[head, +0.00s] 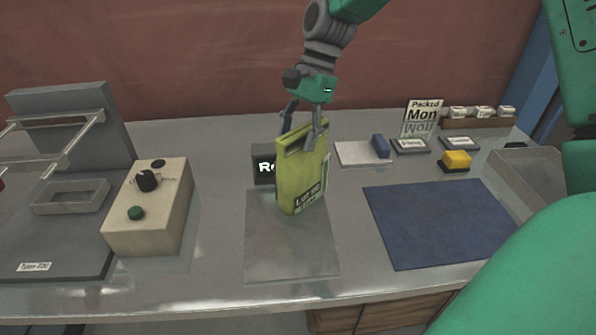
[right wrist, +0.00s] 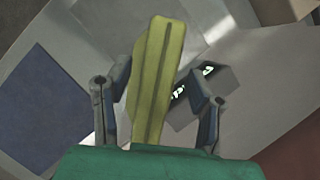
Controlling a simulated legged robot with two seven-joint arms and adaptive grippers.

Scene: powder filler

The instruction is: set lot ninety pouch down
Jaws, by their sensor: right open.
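The yellow-green pouch (head: 303,170), labelled Lot 90, stands upright on the back part of a grey square plate (head: 290,250) on the metal bench. My right gripper (head: 302,135) is at the pouch's top, with one finger on each side. In the right wrist view, the pouch (right wrist: 155,80) stands between the spread fingers of my right gripper (right wrist: 157,110). Gaps show between the fingers and the pouch, so the gripper is open around it. My left gripper is not in view.
A dark block with white lettering (head: 264,165) stands just behind the pouch. A beige control box (head: 150,208) is to the left, a blue mat (head: 440,222) to the right. A white pad (head: 358,154) with a blue block (head: 380,146) and a yellow block (head: 456,160) lie behind.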

